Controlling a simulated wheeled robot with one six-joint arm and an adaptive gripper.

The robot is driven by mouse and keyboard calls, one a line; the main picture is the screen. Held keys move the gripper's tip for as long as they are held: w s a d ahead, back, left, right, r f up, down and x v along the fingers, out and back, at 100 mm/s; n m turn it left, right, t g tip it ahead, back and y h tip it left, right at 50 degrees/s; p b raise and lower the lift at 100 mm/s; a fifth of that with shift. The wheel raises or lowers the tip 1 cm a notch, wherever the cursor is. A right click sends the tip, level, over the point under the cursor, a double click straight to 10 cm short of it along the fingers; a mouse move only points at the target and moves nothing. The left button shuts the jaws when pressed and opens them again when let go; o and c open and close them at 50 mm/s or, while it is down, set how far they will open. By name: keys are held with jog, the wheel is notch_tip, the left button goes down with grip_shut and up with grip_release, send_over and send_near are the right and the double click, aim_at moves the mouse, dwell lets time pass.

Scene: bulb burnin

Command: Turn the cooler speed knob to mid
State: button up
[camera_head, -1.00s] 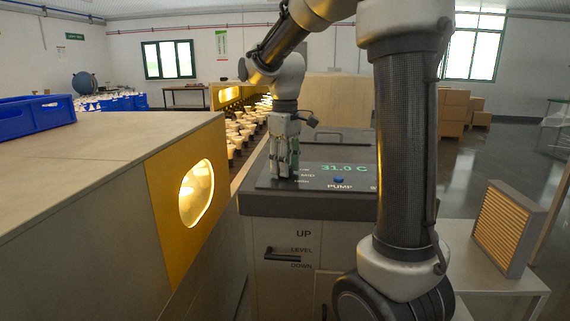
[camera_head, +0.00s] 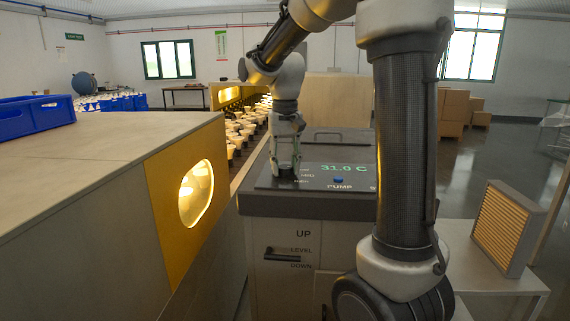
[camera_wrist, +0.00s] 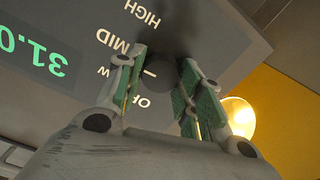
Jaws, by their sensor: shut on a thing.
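The cooler panel (camera_head: 330,172) shows a green 31.0 C readout and a PUMP label by a blue button. My gripper (camera_head: 286,168) points down at the panel's left part. In the wrist view my gripper (camera_wrist: 160,80) has its two green-padded fingers shut on the dark round speed knob (camera_wrist: 166,72), one on each side. HIGH, MID, LOW and OFF labels run beside the knob, the lower ones partly covered by a finger. A short pale mark shows near the knob, between MID and LOW. Whether it is the knob's pointer, I cannot tell.
A conveyor with several lit bulbs (camera_head: 238,132) runs behind and left of the cooler. A yellow panel with a glowing window (camera_head: 196,193) stands at left. A lever (camera_head: 283,256) marked UP, LEVEL, DOWN is on the cooler's front. A slatted filter (camera_head: 508,228) stands on a side table at right.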

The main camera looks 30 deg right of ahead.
aim_at(285, 166)
jog(key=shift+m, duration=0.5)
jog(key=o, duration=1)
notch_tip(285, 166, up, 12)
dwell(0.5)
